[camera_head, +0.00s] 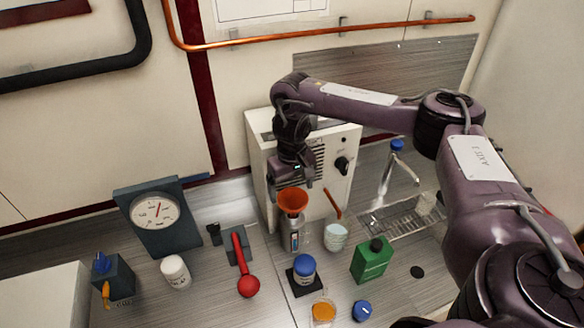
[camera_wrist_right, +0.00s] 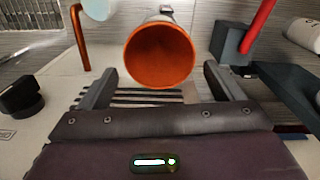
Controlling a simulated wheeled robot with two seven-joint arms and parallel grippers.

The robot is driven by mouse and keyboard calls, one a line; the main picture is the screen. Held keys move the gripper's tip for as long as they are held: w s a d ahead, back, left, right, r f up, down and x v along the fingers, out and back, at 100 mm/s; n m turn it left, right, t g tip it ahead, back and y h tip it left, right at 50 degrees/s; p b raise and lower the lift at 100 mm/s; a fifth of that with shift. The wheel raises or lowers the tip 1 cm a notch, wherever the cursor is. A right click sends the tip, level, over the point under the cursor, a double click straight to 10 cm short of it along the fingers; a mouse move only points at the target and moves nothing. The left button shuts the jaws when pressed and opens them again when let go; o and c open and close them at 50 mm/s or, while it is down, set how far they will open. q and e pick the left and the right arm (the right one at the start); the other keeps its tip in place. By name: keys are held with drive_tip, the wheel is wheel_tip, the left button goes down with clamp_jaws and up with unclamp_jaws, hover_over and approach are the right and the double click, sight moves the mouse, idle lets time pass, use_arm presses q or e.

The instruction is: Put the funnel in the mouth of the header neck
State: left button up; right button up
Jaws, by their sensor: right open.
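An orange funnel (camera_head: 293,199) stands mouth up on top of a grey metal neck (camera_head: 294,226), in front of the white vented cabinet. Its spout is hidden, so I cannot tell how deep it sits. My right gripper (camera_head: 300,181) is just above and behind the funnel, with its jaws open and empty. In the right wrist view the funnel (camera_wrist_right: 160,56) shows its round mouth between and beyond the two spread fingers (camera_wrist_right: 160,78), apart from both. My left gripper is not in view.
The white cabinet (camera_head: 262,150) stands close behind the gripper. A dial gauge (camera_head: 156,214) is at left. A drain grate (camera_head: 395,220) lies right.

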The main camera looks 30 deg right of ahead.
wheel_tip(320, 180, up, 8)
idle(0.4)
drive_tip(key=shift+s+f, duration=0.1)
drive_tip(key=shift+f, duration=0.05)
idle(0.4)
